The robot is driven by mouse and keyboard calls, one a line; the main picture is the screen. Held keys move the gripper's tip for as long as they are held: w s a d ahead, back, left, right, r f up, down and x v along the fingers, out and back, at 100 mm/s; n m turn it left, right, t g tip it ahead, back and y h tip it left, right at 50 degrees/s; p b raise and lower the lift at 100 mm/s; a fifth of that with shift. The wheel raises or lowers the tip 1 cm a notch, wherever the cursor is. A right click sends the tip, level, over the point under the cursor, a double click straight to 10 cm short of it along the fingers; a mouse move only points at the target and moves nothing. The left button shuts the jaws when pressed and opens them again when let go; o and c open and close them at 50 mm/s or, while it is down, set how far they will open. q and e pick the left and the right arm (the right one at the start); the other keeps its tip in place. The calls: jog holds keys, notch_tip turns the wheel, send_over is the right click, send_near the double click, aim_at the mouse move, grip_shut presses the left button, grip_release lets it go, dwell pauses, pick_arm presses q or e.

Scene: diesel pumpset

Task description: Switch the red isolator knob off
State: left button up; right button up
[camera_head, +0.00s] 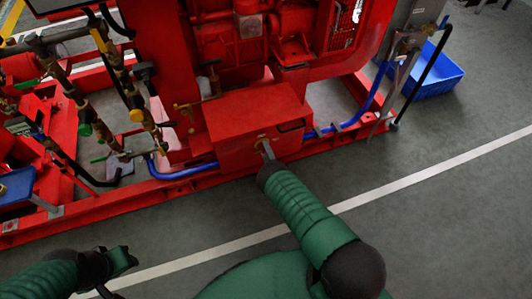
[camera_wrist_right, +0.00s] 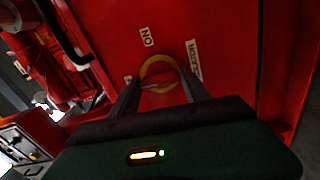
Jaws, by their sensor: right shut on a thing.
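The red isolator knob (camera_wrist_right: 160,98) sits within a yellow ring plate on the face of a red box, seen close up in the right wrist view. My right gripper (camera_wrist_right: 158,92) has a finger on each side of the knob and is shut on it. The fingers partly hide the knob. In the head view my right gripper (camera_head: 266,150) reaches the front of the red box (camera_head: 250,112), and the knob is mostly hidden there. My left gripper (camera_head: 122,275) is at the lower left of the head view, its fingers apart and empty, away from the box.
A white ON label (camera_wrist_right: 147,37) is above the ring and another label (camera_wrist_right: 193,55) is to its right. A blue bin (camera_head: 430,75) is at the upper right. The grey floor in front is clear.

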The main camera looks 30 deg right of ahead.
pick_arm(q)
jog(key=shift+f, duration=0.1)
pick_arm(e)
jog(key=shift+s+a+f+n, duration=0.1)
jog(key=shift+a+f+n, duration=0.1)
jog(key=shift+f+n, duration=0.15)
jog(key=o, duration=1.3)
jog(key=shift+o, duration=0.4)
jog(key=shift+r, duration=0.2)
jog(key=shift+d, duration=0.1)
